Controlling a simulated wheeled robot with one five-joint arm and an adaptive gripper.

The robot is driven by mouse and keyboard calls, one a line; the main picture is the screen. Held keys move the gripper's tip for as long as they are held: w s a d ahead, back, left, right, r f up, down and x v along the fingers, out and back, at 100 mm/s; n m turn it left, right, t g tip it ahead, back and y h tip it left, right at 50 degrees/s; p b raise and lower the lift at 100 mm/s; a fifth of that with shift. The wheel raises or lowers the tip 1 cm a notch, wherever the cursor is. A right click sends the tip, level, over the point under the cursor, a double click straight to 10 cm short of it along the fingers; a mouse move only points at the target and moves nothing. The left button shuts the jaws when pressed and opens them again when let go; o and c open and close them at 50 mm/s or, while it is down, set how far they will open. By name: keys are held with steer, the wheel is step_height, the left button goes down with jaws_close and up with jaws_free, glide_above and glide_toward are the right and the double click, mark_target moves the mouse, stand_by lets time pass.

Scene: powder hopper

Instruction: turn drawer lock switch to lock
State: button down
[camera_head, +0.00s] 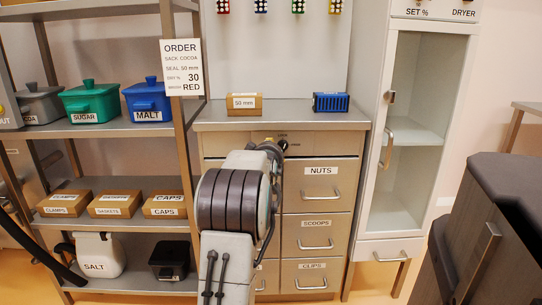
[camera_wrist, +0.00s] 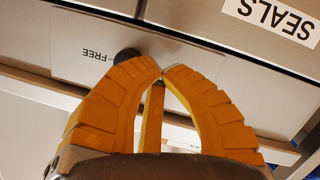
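The drawer lock switch is a small round dark knob (camera_wrist: 127,56) on a pale plate (camera_wrist: 72,48) in the wrist view. The word FREE stands on the plate just left of the knob, upside down. The knob's exact turn angle is hard to read. My gripper (camera_wrist: 161,69) has yellow ribbed fingers with their tips together and nothing seen between them. The tips lie close to the knob, slightly right of it in the picture; contact cannot be told. In the head view, the knob (camera_head: 283,144) shows at the cabinet's top front, with my arm covering much of the area beside it.
The cabinet (camera_head: 340,145) has drawers marked NUTS, SCOOPS and CLIPS with protruding handles. A SEALS label (camera_wrist: 272,16) shows in the wrist view. A box (camera_head: 244,105) and blue rack (camera_head: 331,102) stand on top. A shelf (camera_head: 105,130) is left, a glass-door dryer (camera_head: 390,160) right.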

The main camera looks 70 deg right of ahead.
steer(key=shift+s+f+b, duration=0.15)
steer(key=shift+f+b, duration=0.5)
steer(key=shift+b, duration=0.25)
stand_by(0.5)
